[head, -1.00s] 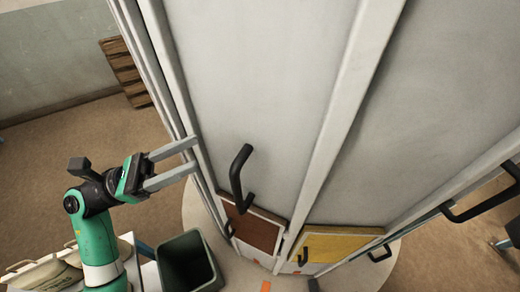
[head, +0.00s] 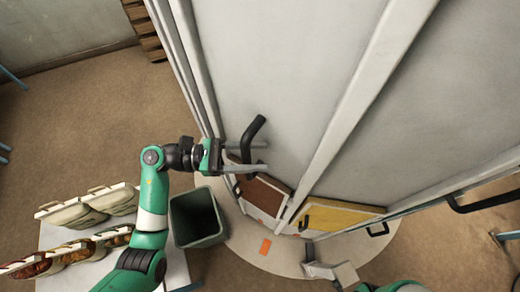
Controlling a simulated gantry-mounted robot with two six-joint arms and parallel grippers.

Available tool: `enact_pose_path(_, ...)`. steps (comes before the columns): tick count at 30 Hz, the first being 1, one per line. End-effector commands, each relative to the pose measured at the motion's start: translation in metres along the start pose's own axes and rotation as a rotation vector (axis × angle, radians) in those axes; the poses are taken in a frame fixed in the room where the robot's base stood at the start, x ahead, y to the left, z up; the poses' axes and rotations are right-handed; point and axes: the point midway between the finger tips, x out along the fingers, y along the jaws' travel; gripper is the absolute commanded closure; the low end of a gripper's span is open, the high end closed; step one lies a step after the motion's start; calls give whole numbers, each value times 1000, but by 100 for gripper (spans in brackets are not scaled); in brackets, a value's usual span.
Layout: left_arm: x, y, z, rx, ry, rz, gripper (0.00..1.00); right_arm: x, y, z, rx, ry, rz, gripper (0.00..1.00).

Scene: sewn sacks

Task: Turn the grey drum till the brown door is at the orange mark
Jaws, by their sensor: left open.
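The grey drum (head: 275,70) is a tall panelled body on a pale round base. Its brown door (head: 262,194) is low on the left-hand face, and the yellow door (head: 335,216) is to its right. The orange mark (head: 265,246) lies on the base below the brown door's lower edge, apart from it. A black bar handle (head: 254,130) stands out above the brown door. My left gripper (head: 266,157) is open, its fingers pointing right, with the handle's lower part appearing between them; contact cannot be told.
A dark green bin (head: 196,216) stands left of the base. A white table (head: 55,236) with several sacks is farther left. A grey bracket (head: 322,270) is at the base's front edge. Another black handle (head: 480,201) is at right.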

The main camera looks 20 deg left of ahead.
Motion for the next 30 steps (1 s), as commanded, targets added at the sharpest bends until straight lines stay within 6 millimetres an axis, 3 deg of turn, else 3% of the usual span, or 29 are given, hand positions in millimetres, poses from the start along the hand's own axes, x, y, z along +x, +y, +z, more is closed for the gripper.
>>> enact_pose_path(3, 10, 0, 0, 0, 0, -1, 43, 2, 0, -2, 0, 0, 0, 50)
enact_pose_path(11, 11, 0, 0, 1, 0, 0, 43, 2, 0, -2, 0, 0, 0, 50)
enact_pose_path(18, 11, 0, 0, 1, 0, 0, 86, 2, 0, -2, 0, 0, 0, 50)
enact_pose_path(21, 11, 0, 0, 1, 0, 0, 100, 2, 0, -2, 0, 0, 0, 50)
enact_pose_path(30, 11, 0, 0, 1, -1, 0, 100, 2, 0, -2, 0, 0, 0, 50)
